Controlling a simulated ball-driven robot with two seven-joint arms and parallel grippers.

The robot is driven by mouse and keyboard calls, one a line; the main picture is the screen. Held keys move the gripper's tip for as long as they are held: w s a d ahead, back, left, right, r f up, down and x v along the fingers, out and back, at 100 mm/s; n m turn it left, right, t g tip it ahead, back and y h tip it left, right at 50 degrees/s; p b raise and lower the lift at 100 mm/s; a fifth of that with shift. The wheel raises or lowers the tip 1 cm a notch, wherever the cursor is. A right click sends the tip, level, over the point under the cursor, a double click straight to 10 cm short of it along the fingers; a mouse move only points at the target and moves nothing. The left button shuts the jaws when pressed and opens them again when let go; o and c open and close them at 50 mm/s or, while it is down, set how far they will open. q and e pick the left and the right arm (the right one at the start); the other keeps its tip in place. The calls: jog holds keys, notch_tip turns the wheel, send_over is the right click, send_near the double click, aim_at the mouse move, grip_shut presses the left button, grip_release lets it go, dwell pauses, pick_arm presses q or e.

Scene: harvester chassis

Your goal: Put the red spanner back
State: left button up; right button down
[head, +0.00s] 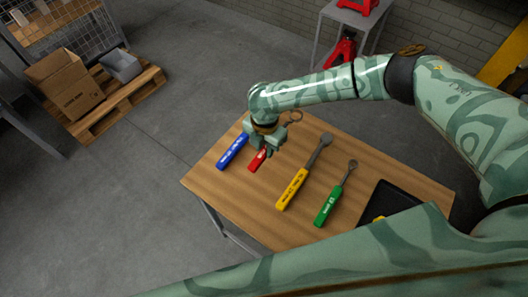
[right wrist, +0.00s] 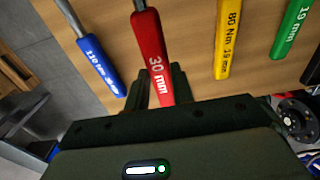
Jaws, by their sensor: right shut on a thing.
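The red spanner (head: 257,160) is over the wooden table (head: 237,203), between the blue and yellow tools. Its red handle, marked "30 mm", shows in the right wrist view (right wrist: 153,50). My right gripper (head: 264,150) is shut on this handle, with one finger on each side of it in the right wrist view (right wrist: 163,88). The gripper hides the middle of the spanner in the head view; a ring end (head: 296,116) shows beyond it. I cannot tell whether the spanner touches the table. My left gripper is not in view.
A blue-handled tool (head: 232,151) lies to the left. A yellow-handled tool (head: 292,190) and a green-handled tool (head: 328,206) lie to the right. A black tray (head: 388,198) is at the table's right. Boxes on a pallet (head: 130,100) stand far left.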

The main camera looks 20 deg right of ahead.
jog(key=shift+f, duration=0.15)
jog(key=shift+a+r+p, duration=0.1)
jog(key=shift+r+p, duration=0.35)
jog(key=shift+p, duration=0.25)
jog(key=shift+f+b, duration=2.6)
jog(key=shift+f, duration=1.6)
jog(key=c, duration=1.1)
grip_release()
notch_tip(320, 180, up, 16)
jog(key=p, duration=0.5)
jog(key=shift+r, duration=0.2)
